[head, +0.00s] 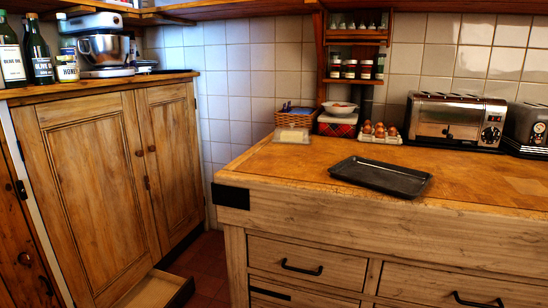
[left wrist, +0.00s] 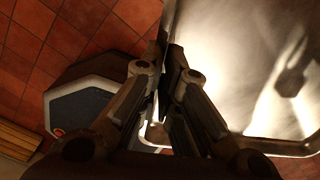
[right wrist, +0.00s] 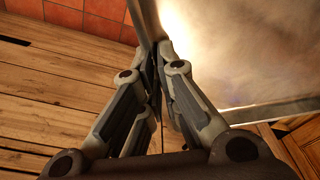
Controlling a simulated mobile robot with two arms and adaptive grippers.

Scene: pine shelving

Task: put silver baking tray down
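The silver baking tray is not in the head view. It shows as a shiny flat metal surface in the left wrist view (left wrist: 225,50) and in the right wrist view (right wrist: 225,65). My left gripper (left wrist: 166,52) is shut on one edge of the tray. My right gripper (right wrist: 159,48) is shut on an edge of it too. Red floor tiles show beside the tray in both wrist views, so it is held up off any surface there. Neither gripper shows in the head view.
A dark rectangular tray (head: 380,177) lies on the wooden counter (head: 290,172). Behind it are a toaster (head: 456,119), eggs (head: 379,132), a basket (head: 294,117) and a butter dish (head: 292,135). The counter left of the dark tray is clear. A low drawer (head: 158,290) stands open at the left.

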